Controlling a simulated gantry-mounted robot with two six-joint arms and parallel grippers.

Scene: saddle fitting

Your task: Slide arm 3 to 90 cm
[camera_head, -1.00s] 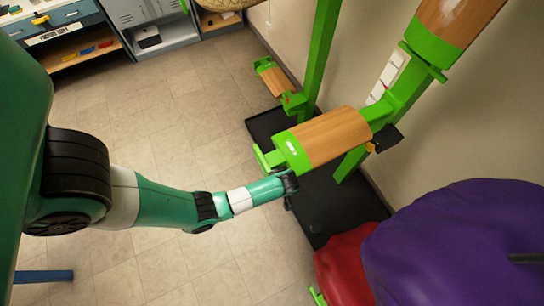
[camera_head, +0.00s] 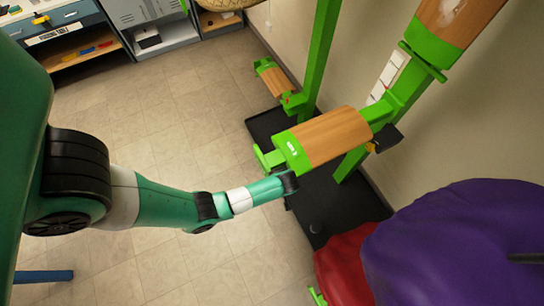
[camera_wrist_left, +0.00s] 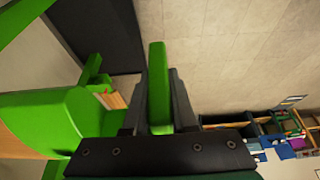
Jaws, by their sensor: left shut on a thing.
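A green rack stands against the wall with several wood-and-green saddle arms on its green posts. The middle saddle arm (camera_head: 335,136) has a wooden body and a green end cap with a small white label I cannot read. My left gripper (camera_head: 289,186) is below that cap in the head view. In the left wrist view my left gripper (camera_wrist_left: 158,95) is shut on a narrow green bar (camera_wrist_left: 159,70), which stands between its two dark fingers. The fingertips are hidden in the head view. My right gripper is not in view.
Another saddle arm (camera_head: 455,25) is higher up, and a lower one (camera_head: 272,76) is at the back. A white scale strip (camera_head: 388,78) is on the post. A purple saddle cover (camera_head: 460,245) and a red one (camera_head: 347,268) fill the lower right. Tiled floor (camera_head: 150,150) lies open at left.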

